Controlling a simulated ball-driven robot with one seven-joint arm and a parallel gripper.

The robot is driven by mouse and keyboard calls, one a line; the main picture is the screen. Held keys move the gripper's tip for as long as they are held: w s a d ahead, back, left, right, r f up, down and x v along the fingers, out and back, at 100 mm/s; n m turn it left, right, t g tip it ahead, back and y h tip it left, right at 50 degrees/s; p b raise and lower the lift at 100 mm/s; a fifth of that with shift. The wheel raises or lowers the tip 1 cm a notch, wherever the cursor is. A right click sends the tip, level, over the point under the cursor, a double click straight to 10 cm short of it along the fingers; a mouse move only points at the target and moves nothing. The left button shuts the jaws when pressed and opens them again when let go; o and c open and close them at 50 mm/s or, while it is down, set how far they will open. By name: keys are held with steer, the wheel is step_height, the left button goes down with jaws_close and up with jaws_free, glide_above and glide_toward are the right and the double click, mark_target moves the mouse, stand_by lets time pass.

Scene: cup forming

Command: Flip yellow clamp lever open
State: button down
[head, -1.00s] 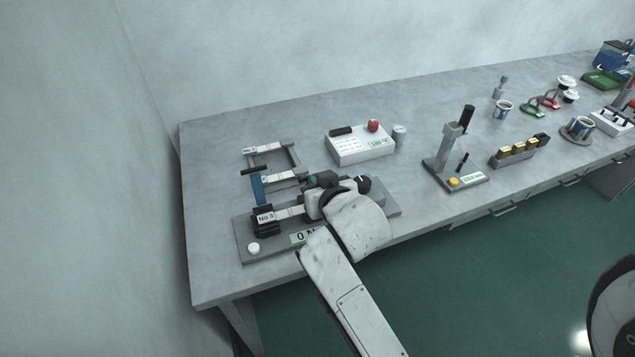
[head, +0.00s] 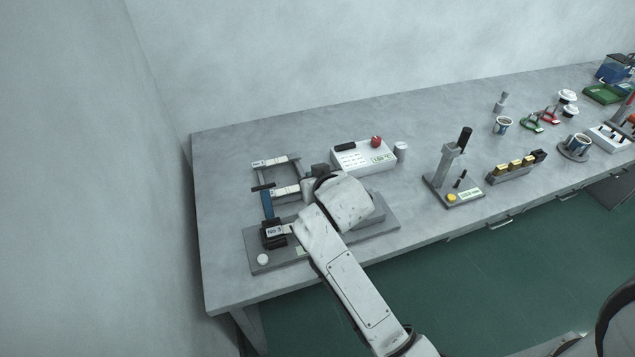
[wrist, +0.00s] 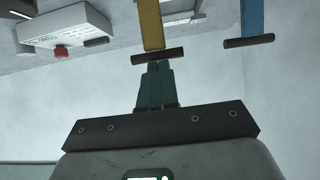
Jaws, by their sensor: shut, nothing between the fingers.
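In the wrist view, a yellow lever (wrist: 152,24) hangs down from the top edge and ends in a dark crossbar handle (wrist: 158,55). My gripper (wrist: 157,66) has its green fingers shut and empty, with the tips right at this crossbar; I cannot tell whether they touch it. A blue lever (wrist: 252,18) with a similar dark crossbar stands to the right, apart from the fingers. In the head view, the blue lever (head: 267,204) shows at the left of the grey fixture (head: 378,220). My arm hides the yellow lever and my fingertips there.
A white box (head: 362,156) with a red knob (head: 376,141) stands behind the fixture. A rack with labelled strips (head: 275,162) is at back left. A small press stand (head: 452,170) is to the right, with bare tabletop between.

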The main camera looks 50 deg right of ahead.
steer(key=shift+w+d, duration=0.45)
steer(key=shift+w, duration=0.25)
steer(key=shift+w+d, duration=0.45)
steer(key=shift+w, duration=0.2)
